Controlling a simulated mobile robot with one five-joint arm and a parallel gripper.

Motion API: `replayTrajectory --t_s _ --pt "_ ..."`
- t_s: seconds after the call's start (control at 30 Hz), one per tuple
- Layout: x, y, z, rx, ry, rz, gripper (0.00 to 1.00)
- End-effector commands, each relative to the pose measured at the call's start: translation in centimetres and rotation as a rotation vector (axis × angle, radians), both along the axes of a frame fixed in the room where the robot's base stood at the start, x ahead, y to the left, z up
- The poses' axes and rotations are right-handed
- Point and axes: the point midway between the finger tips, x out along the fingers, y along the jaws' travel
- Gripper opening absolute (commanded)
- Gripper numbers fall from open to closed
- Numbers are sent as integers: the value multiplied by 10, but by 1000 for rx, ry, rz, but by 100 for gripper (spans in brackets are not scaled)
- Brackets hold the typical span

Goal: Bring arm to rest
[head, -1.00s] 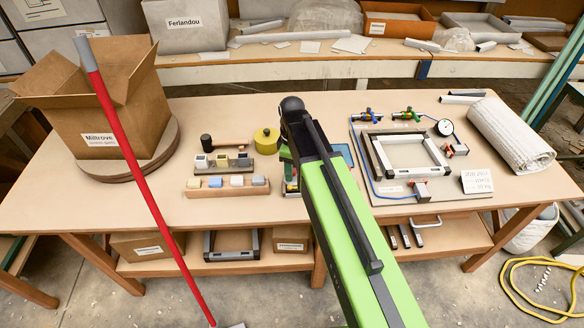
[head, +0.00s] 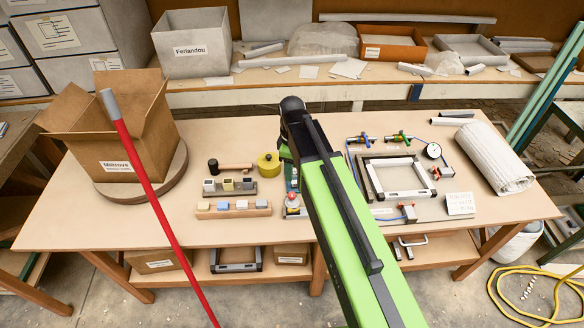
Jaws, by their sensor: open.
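My green arm (head: 355,235) rises from the bottom right of the head view to a dark joint (head: 292,106) over the middle of the workbench (head: 235,160). The arm is bent there, and a short green part shows just left of the upper link. My gripper cannot be made out; the arm seems to hide it. A small red and white item (head: 292,204) stands on the bench just left of the arm, partly covered by it.
Left of the arm are a yellow round tin (head: 268,164), a mallet (head: 232,168) and block racks (head: 234,209). A square frame fixture (head: 398,192) and a rolled towel (head: 488,158) lie right. An open carton (head: 140,140) and a red pole (head: 152,197) stand left.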

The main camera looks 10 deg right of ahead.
Motion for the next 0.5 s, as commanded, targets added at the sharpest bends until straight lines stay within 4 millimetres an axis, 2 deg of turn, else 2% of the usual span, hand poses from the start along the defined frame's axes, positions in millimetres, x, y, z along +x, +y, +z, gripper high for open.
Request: replayTrajectory --t_s 0.03,0.13,0.23,0.5 --pt "0 0 23 0 0 0 49" --pt "0 0 36 0 0 0 49" --pt "0 0 41 0 0 0 49" --pt "0 0 38 0 0 0 49"
